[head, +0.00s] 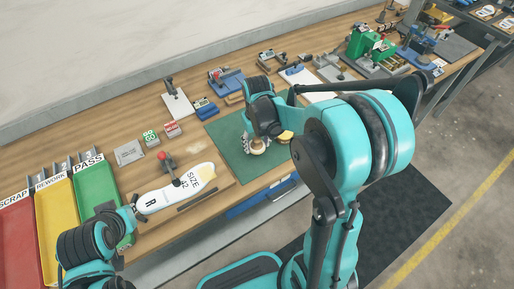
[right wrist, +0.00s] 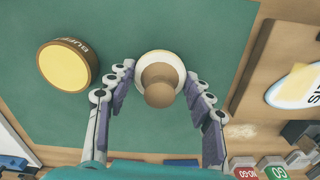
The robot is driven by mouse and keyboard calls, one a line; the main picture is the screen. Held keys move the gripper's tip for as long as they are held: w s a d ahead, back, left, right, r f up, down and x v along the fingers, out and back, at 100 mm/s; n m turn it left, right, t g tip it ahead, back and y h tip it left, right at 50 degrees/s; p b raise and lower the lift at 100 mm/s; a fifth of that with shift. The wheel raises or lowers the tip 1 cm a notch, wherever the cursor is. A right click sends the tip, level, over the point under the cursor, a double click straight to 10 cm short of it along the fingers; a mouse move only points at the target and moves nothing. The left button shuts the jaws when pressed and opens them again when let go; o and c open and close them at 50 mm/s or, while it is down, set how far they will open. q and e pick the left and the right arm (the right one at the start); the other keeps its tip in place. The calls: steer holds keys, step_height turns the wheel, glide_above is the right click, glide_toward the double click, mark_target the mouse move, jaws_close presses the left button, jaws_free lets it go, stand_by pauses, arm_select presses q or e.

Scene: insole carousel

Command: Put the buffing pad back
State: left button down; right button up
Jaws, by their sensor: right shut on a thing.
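The buffing pad (right wrist: 159,60) is a round pale disc with a tan knob on top. In the right wrist view my right gripper (right wrist: 159,78) has a finger on each side of it and is shut on it. The pad is over the green mat (right wrist: 215,30); I cannot tell whether it touches the mat. In the head view the pad (head: 259,146) shows just below my right gripper (head: 248,143). A round yellow-topped tin (right wrist: 68,67) with a dark lettered side stands left of the pad. My left gripper (head: 130,214) is at the lower left, too small and covered to read.
A white insole (head: 175,192) marked R and SIZE 42 lies on a wooden board left of the mat. Red, yellow and green trays (head: 57,215) stand at the far left. Several fixtures (head: 225,78) line the bench's back. Part of the mat is bare.

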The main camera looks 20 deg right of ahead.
step_height(320, 180, down, 2)
steer(key=shift+f+b, duration=0.1)
steer(key=shift+b, duration=0.2)
steer(key=shift+f, duration=0.15)
steer(key=o, duration=1.1)
